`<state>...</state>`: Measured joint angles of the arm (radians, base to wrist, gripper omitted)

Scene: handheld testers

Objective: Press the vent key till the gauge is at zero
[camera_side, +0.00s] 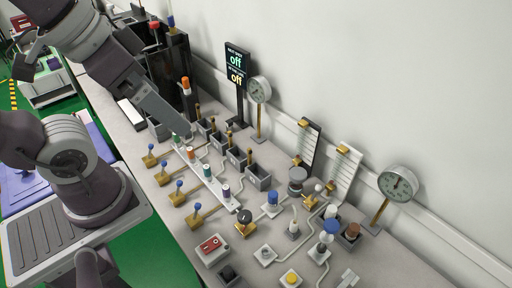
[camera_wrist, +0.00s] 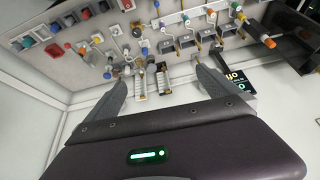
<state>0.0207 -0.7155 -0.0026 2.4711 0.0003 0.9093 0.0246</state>
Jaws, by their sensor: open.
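Two round gauges stand on posts at the wall side of the bench: one gauge (camera_side: 258,90) near the sign and another gauge (camera_side: 398,184) at the right. Their readings are too small to tell. No label is readable, so I cannot tell which is the vent key. My gripper (camera_wrist: 161,75) is open and empty, its two grey fingers wide apart. In the side view it is above the far-left part of the bench, apart from the gauges and buttons.
A row of blue-knobbed levers (camera_side: 180,184) and small grey bins (camera_side: 258,177) fill the bench middle. A black sign (camera_side: 236,68) reads "off" twice. The white wall (camera_side: 400,80) bounds the back.

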